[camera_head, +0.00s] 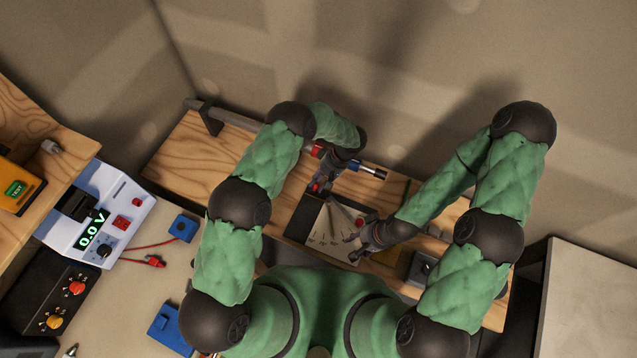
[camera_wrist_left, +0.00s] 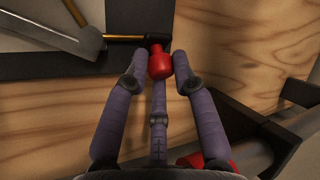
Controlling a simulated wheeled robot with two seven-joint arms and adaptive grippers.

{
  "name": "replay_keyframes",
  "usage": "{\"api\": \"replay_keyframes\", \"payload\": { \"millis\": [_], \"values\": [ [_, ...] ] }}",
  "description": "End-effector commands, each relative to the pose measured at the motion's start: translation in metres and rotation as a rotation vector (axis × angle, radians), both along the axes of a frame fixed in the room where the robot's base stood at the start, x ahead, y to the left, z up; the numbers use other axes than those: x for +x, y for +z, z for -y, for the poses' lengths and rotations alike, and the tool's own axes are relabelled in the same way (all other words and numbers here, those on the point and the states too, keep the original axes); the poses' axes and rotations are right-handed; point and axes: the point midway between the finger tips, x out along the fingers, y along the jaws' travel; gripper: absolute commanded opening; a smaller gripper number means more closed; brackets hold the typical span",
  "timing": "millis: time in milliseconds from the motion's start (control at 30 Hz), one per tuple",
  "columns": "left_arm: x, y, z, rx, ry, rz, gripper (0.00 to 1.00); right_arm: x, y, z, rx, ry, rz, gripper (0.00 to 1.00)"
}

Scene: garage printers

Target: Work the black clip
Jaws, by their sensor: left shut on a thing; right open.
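A black clip-like bracket (camera_head: 207,118) holds a grey bar at the back left of the wooden bench in the head view; I cannot tell whether this is the task's clip. My left gripper (camera_head: 318,186) is at the far edge of a dark-framed tray. In the left wrist view, my left gripper (camera_wrist_left: 160,65) has its fingers around a red knob (camera_wrist_left: 160,62) on a brass-coloured rod, shut on it. My right gripper (camera_head: 353,240) is open over the right side of the tray, its fingers beside the pale panel.
The dark tray (camera_head: 295,216) with a pale marked panel (camera_head: 322,238) lies on the wooden bench (camera_head: 185,160). A power supply (camera_head: 97,213) reading 0.0 V and blue blocks stand at left. A grey surface (camera_head: 595,300) is at right.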

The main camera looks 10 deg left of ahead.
Motion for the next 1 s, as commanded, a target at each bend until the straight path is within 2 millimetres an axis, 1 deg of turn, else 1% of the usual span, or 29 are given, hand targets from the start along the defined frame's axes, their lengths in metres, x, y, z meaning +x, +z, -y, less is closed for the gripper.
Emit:
{"api": "replay_keyframes", "payload": {
  "millis": [33,100,133,167,200,533,667,767,1000],
  "values": [
    [0.004,0.002,-0.001,0.001,0.001,0.007,0.00,0.000,0.001,0.000,0.000,0.000,0.000,0.50],
    [0.004,0.003,-0.001,0.001,0.000,0.008,0.00,0.000,0.001,0.000,0.000,0.000,0.000,0.50],
    [0.004,0.003,-0.001,0.001,0.000,0.008,0.29,0.000,0.001,0.000,0.000,0.000,0.000,0.50],
    [0.004,0.003,-0.001,0.001,0.000,0.008,0.38,0.000,0.001,0.000,0.000,0.000,0.000,0.50],
    [0.004,0.003,-0.001,0.001,0.000,0.008,0.48,0.000,0.001,0.000,0.000,0.000,0.000,0.50],
    [0.002,0.002,0.000,0.001,0.000,0.005,0.48,0.000,0.000,0.000,0.000,0.000,0.000,0.50],
    [0.004,0.008,0.003,-0.001,-0.001,0.006,0.48,0.000,0.000,0.000,0.000,0.000,0.000,0.50],
    [0.008,0.021,0.010,-0.001,-0.002,0.006,0.48,0.000,0.001,0.000,0.000,0.000,0.000,0.50],
    [0.021,0.062,0.031,-0.001,0.000,0.008,0.48,0.000,0.001,0.000,0.000,0.000,0.000,0.50]
  ]
}}
